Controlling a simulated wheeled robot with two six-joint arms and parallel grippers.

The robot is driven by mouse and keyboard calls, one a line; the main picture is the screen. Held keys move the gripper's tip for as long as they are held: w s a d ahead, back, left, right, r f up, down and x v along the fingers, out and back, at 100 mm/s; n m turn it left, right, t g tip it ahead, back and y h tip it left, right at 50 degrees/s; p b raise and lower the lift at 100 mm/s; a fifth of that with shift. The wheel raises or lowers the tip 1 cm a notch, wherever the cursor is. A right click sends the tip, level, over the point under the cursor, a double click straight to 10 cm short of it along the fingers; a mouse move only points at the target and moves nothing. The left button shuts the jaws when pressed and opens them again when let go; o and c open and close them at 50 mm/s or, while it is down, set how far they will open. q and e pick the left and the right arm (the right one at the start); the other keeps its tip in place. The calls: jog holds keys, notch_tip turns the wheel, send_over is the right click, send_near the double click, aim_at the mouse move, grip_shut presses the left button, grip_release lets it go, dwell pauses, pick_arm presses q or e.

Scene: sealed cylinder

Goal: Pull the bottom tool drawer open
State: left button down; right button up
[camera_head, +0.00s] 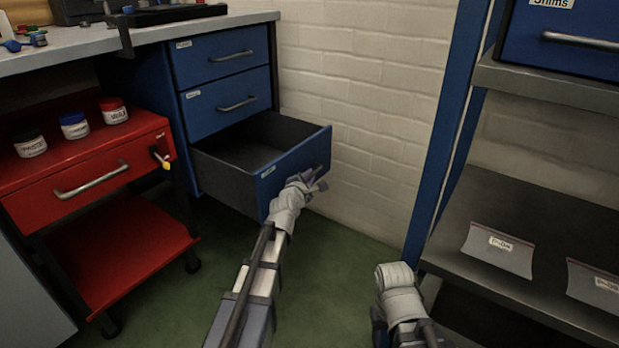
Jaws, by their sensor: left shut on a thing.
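The bottom tool drawer (265,184) of the blue cabinet is pulled well out, and its dark inside looks empty. My left gripper (313,181) is at the drawer's front face, toward its right side, shut on the drawer handle, which it mostly hides. The middle drawer (228,105) and the top drawer (221,56) above are shut, with their bar handles in view. Part of my right arm shows low at the right of centre, but its fingers are out of view.
A red cart (101,153) with several jars on top stands left of the cabinet. A white brick wall (365,120) is close behind and right of the open drawer. A blue-posted shelf rack (548,227) stands at the right. Green floor (345,280) is clear between.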

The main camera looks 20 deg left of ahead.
pick_arm(q)
jog(key=c, duration=0.9)
grip_release()
jog(key=shift+s, duration=0.1)
jog(key=p+v, duration=0.1)
jog(key=v, duration=0.6)
jog(key=shift+s+p, duration=0.3)
jog(key=shift+p, duration=0.05)
